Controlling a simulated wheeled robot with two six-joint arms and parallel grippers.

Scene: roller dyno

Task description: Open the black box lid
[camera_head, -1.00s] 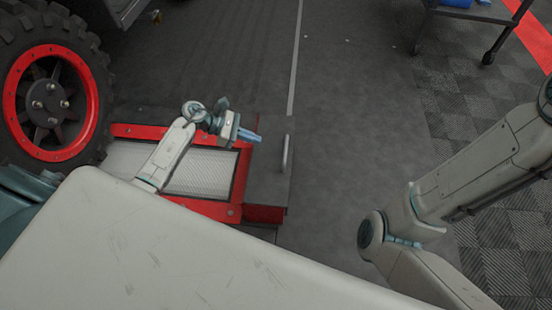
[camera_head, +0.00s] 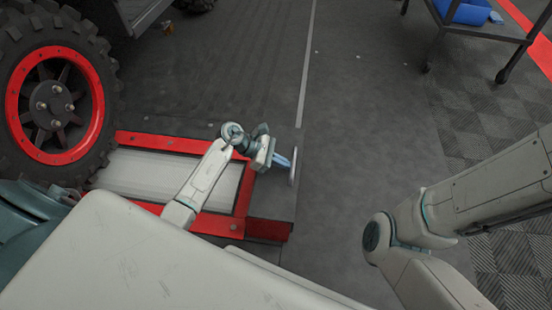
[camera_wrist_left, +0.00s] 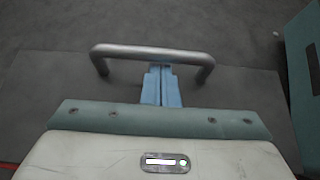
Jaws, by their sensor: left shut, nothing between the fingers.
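The black box lid (camera_head: 272,200) is a flat dark panel at the right end of the red-framed unit. It lies flat, closed as far as I can see. A metal bar handle (camera_head: 293,168) stands along its right edge; it also shows in the left wrist view (camera_wrist_left: 150,51). My left gripper (camera_head: 287,162) is shut and empty, its blue fingertips at the handle. In the left wrist view the shut fingers (camera_wrist_left: 163,70) reach the middle of the bar; contact is unclear. My right arm shows at the right, but its gripper is out of view.
A large black tyre with a red rim (camera_head: 54,105) stands at the left beside the red frame (camera_head: 160,142). A dark cart (camera_head: 480,28) with a blue item stands at the top right. The grey floor right of the handle is clear.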

